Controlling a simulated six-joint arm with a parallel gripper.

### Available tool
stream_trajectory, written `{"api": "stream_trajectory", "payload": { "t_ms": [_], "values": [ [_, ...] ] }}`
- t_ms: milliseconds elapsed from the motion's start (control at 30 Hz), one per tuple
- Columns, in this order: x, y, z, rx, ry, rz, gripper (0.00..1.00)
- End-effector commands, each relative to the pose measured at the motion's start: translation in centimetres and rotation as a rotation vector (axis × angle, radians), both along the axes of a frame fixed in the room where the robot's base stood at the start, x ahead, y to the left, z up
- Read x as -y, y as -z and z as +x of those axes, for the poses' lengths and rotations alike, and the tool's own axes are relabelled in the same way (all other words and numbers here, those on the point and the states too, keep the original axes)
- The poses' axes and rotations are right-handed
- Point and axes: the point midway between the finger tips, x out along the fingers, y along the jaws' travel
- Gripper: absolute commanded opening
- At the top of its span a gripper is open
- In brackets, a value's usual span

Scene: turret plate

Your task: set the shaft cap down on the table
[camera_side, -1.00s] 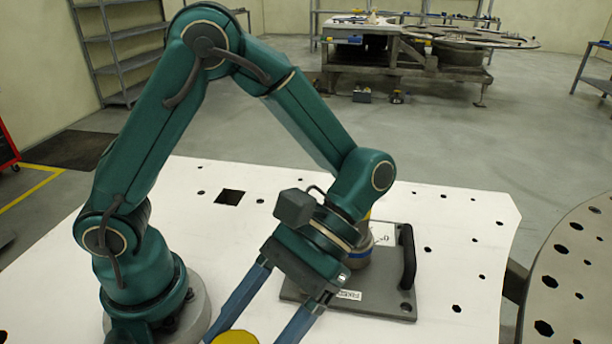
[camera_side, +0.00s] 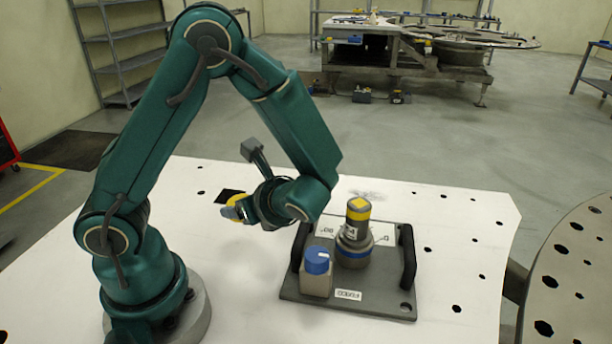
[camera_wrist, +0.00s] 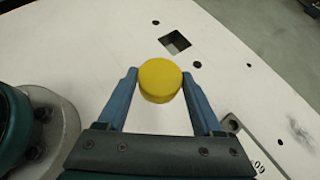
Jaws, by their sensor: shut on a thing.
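The shaft cap (camera_wrist: 160,82) is a short yellow cylinder. My gripper (camera_wrist: 160,76) is shut on it, with one blue finger on each side, as the wrist view shows. In the side view my gripper (camera_side: 233,210) points left over the white table (camera_side: 190,240), close to the square hole. The cap shows there as a small yellow patch (camera_side: 233,211), partly hidden by the fingers. It appears to be above the table, but its exact height is hard to tell.
A grey plate (camera_side: 385,302) with two black handles lies right of my gripper. It carries an upright yellow-topped turret (camera_side: 355,235) and a block with a blue knob (camera_side: 316,275). A square hole (camera_wrist: 175,42) lies beyond the cap. White table around it is clear.

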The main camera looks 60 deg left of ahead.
Motion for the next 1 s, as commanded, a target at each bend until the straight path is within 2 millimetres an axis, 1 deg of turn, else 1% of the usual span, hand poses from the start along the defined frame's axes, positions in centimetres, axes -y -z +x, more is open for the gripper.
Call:
{"api": "stream_trajectory", "payload": {
  "t_ms": [33,100,200,300,367,600,867,1000],
  "values": [
    [-0.8,-0.4,0.7,0.003,0.068,-0.001,0.07],
    [-1.7,-0.8,1.8,0.004,0.157,-0.002,0.07],
    [-2.6,-1.3,3.0,0.003,0.249,0.000,0.07],
    [-3.2,-1.7,3.6,0.003,0.293,0.000,0.07],
    [-3.4,-1.6,3.6,0.001,0.294,0.000,0.07],
    [-3.5,1.1,3.4,-0.004,0.284,-0.001,0.07],
    [-3.5,2.7,3.5,0.001,0.282,0.001,0.07],
    [-3.5,4.3,3.5,-0.003,0.284,0.000,0.07]
  ]
}}
